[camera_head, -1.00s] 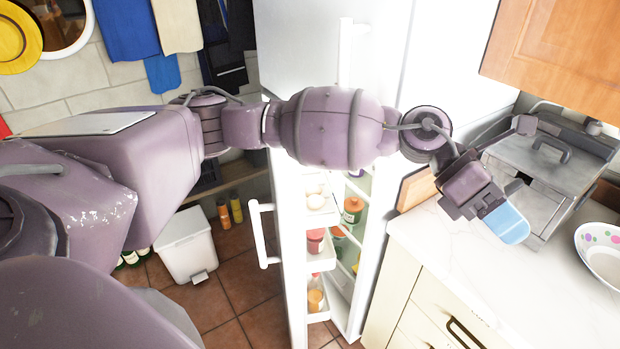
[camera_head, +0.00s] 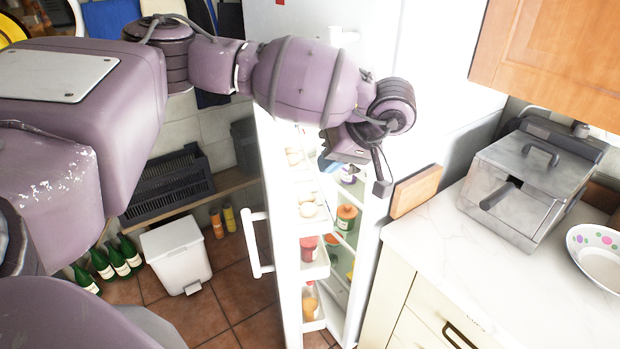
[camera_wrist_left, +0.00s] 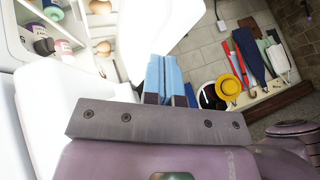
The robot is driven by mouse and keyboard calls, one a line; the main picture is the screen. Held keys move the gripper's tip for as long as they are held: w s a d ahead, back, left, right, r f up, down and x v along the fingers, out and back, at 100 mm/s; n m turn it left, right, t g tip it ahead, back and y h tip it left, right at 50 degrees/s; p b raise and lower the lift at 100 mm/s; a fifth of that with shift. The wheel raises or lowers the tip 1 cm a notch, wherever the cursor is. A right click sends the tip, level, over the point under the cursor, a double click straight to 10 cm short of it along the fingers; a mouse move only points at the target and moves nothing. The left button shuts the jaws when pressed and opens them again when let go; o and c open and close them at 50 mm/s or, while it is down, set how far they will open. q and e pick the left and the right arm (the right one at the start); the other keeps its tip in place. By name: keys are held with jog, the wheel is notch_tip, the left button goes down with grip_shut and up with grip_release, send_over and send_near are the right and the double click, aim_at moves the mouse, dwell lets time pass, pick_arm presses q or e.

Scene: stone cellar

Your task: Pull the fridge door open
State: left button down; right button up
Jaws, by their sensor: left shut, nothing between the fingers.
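The fridge door (camera_head: 290,275) is partly open in the head view, its inner racks of eggs and jars showing. Its white handle (camera_head: 257,244) is on the outer left side, with no gripper on it. The fridge body (camera_head: 430,85) stands behind. My left gripper (camera_head: 328,165) is at the gap between door and fridge, mostly hidden behind my own wrist. In the left wrist view its blue fingers (camera_wrist_left: 168,80) are shut together and empty, with white surfaces and door racks around them. I cannot tell whether they touch the door. My right gripper is not in view.
A counter (camera_head: 440,235) with a metal fryer (camera_head: 535,180), a wooden board (camera_head: 416,191) and a dotted bowl (camera_head: 600,255) is on the right. A white bin (camera_head: 176,255) and green bottles (camera_head: 115,260) stand on the floor at left. Tiled floor is clear before the door.

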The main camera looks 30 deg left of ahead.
pick_arm(q)
jog(key=x, duration=0.9)
jog(key=shift+a+f+p, duration=0.2)
jog(key=shift+f+p, duration=0.1)
jog(key=shift+p, duration=0.15)
